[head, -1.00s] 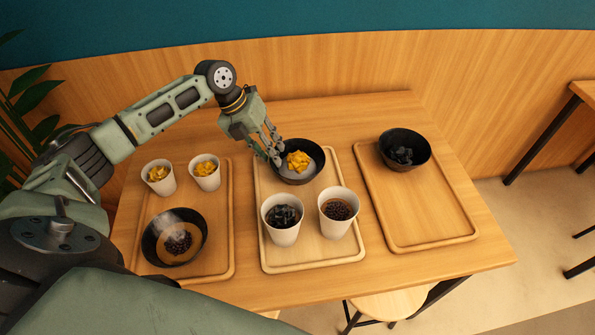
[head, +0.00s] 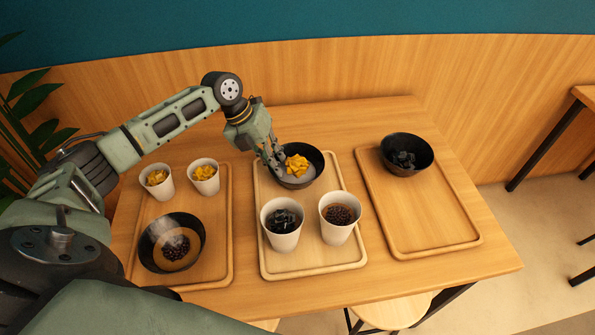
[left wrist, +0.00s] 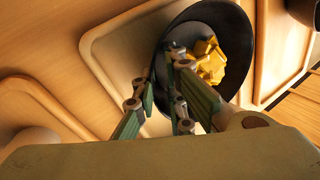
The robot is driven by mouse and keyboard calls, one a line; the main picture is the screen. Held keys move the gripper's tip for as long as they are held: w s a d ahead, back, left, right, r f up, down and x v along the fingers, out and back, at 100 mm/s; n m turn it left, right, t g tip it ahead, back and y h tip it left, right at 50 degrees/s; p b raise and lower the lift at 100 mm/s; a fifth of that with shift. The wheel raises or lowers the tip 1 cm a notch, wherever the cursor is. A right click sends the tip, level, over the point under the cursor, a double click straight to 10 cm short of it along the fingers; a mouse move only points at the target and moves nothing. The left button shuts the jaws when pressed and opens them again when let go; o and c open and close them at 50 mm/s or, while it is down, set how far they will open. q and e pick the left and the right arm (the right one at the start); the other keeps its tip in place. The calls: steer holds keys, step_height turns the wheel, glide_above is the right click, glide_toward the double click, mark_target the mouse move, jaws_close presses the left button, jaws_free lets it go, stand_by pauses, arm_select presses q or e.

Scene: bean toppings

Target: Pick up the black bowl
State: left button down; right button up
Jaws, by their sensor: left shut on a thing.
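Three black bowls stand on the trays. The middle black bowl (head: 312,177), with yellow chunks (head: 297,166) in it, is at the back of the middle tray (head: 346,253). My left gripper (head: 277,163) is shut on the left rim of this bowl. In the left wrist view the fingers (left wrist: 172,75) straddle the wall of the bowl (left wrist: 235,30), one inside and one outside. A second black bowl (head: 406,153) with dark chunks is on the right tray. A third black bowl (head: 157,240) with dark beans is on the left tray. My right gripper does not show.
Two white cups (head: 281,232) (head: 338,225) with dark toppings stand at the front of the middle tray. Two white cups (head: 157,184) (head: 205,180) with yellow topping stand on the left tray. The right tray (head: 432,225) is bare at its front.

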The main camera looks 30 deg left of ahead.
arm_select(q)
steer(key=shift+r, duration=0.15)
steer(key=shift+r+p, duration=0.5)
steer(key=shift+p, duration=0.1)
step_height(320, 180, up, 4)
steer(key=p, duration=0.3)
steer(key=shift+f, duration=0.2)
steer(key=w+d+r+p, duration=0.5)
steer(key=d+r, duration=0.1)
steer(key=d, duration=0.4)
steer(key=shift+w+d+p, duration=0.15)
steer(key=shift+d+p, duration=0.1)
steer(key=shift+p, duration=0.1)
steer(key=shift+r, duration=0.15)
step_height(320, 180, up, 2)
steer(key=shift+r+p, duration=0.25)
steer(key=shift+p, duration=0.8)
